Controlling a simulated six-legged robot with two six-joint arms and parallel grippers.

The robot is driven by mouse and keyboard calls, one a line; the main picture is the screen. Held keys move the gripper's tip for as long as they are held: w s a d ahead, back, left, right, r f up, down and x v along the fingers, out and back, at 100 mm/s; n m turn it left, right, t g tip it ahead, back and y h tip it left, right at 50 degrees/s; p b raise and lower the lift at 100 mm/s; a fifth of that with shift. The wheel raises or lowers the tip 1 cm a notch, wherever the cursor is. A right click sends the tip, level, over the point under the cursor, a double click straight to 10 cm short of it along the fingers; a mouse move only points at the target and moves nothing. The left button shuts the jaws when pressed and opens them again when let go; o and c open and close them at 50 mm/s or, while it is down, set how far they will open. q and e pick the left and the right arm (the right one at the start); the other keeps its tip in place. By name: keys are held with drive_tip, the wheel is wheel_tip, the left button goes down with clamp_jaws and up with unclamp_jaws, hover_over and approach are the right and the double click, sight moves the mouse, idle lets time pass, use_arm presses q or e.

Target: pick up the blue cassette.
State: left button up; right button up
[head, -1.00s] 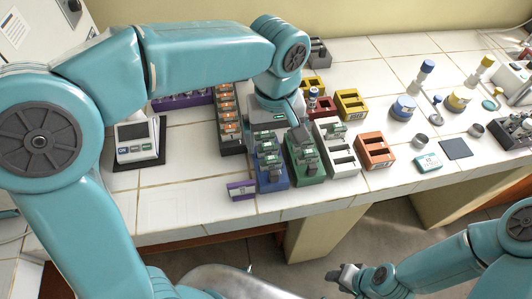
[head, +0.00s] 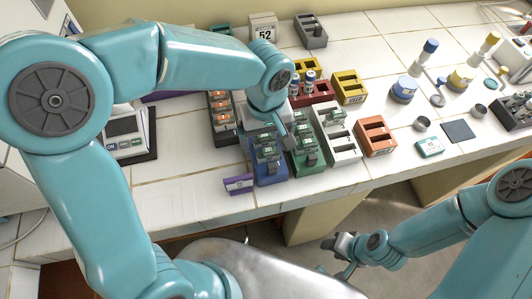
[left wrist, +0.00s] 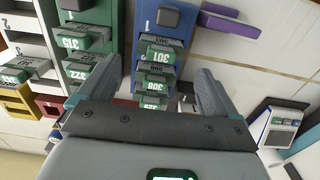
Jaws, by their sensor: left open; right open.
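The blue cassette (head: 270,178) stands on the white tiled bench, holding several dark modules with green number labels. In the left wrist view the blue cassette (left wrist: 142,42) is ahead, with modules marked 301 and 308. My left gripper (head: 288,143) is over the cassette's right side, near the green one. In the left wrist view its open fingers (left wrist: 154,78) are on either side of the line of modules, with nothing held. I cannot tell whether they touch anything. My right gripper (head: 342,247) is open and empty, low in front of the bench.
A green cassette (head: 311,164) is close on the right, then a white one (head: 345,157) and an orange one (head: 375,137). A purple block (head: 239,184) lies at the front left. A red rack (head: 318,96) and a yellow one (head: 348,88) stand behind. Bare tiles lie in front.

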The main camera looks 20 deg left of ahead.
use_arm(q)
drive_tip(key=shift+s+d+f, duration=0.15)
drive_tip(key=shift+s+f, duration=0.05)
drive_tip(key=shift+f, duration=0.4)
drive_tip(key=shift+w+f, duration=0.2)
drive_tip(key=shift+f, duration=1.1)
drive_tip(key=shift+w+f, duration=0.15)
drive_tip(key=shift+f, duration=1.1)
drive_tip(key=shift+p, duration=0.3)
drive_tip(key=c, duration=0.9)
